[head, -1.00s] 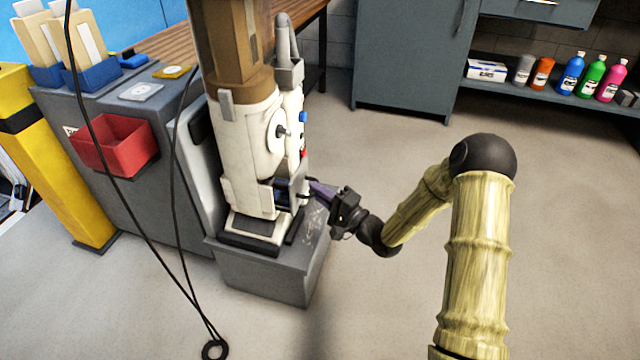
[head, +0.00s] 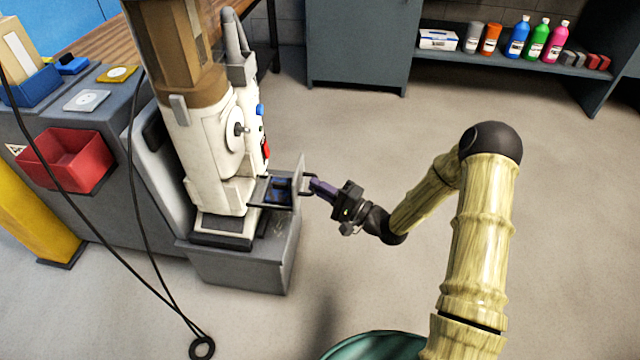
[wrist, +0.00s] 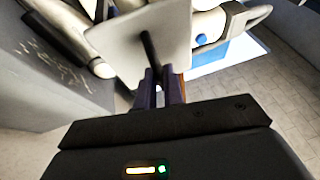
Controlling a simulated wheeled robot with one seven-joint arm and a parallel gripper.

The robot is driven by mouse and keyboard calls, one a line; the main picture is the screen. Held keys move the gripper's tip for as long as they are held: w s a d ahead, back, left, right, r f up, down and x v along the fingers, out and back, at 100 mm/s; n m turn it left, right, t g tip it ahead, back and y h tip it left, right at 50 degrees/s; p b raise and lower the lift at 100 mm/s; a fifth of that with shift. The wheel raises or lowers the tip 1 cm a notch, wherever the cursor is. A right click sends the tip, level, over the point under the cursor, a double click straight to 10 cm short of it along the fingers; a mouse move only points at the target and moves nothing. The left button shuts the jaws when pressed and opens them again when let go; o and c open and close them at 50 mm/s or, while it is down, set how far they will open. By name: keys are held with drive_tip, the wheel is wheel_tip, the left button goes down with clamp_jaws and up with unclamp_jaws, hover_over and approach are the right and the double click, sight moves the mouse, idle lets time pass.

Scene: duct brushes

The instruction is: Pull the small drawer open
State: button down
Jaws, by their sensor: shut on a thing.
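The small drawer (head: 272,192) is a dark tray at the foot of the white machine (head: 205,130). It stands partly out of the machine, with a dark blue item inside. Its pale front plate (head: 299,177) carries a dark handle (head: 309,184). In the wrist view, the front plate (wrist: 125,45) is close ahead and the dark bar of the handle (wrist: 151,58) runs down to the fingers. My gripper (head: 319,188) is shut on the handle, its purple fingers (wrist: 160,92) on either side of it. The exact grip on the handle is partly hidden by the fingers.
The machine stands on a grey plinth (head: 240,265). A red bin (head: 68,158) hangs on the grey cabinet at left, and black cables (head: 165,270) hang in front. Open floor (head: 400,290) lies to the right of the drawer. A shelf (head: 500,70) with bottles stands behind.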

drive_tip(key=shift+w, duration=0.1)
drive_tip(key=c, duration=1.5)
unclamp_jaws()
drive_tip(key=p+v, duration=0.6)
drive_tip(key=v, duration=1.1)
drive_tip(key=shift+d, duration=0.15)
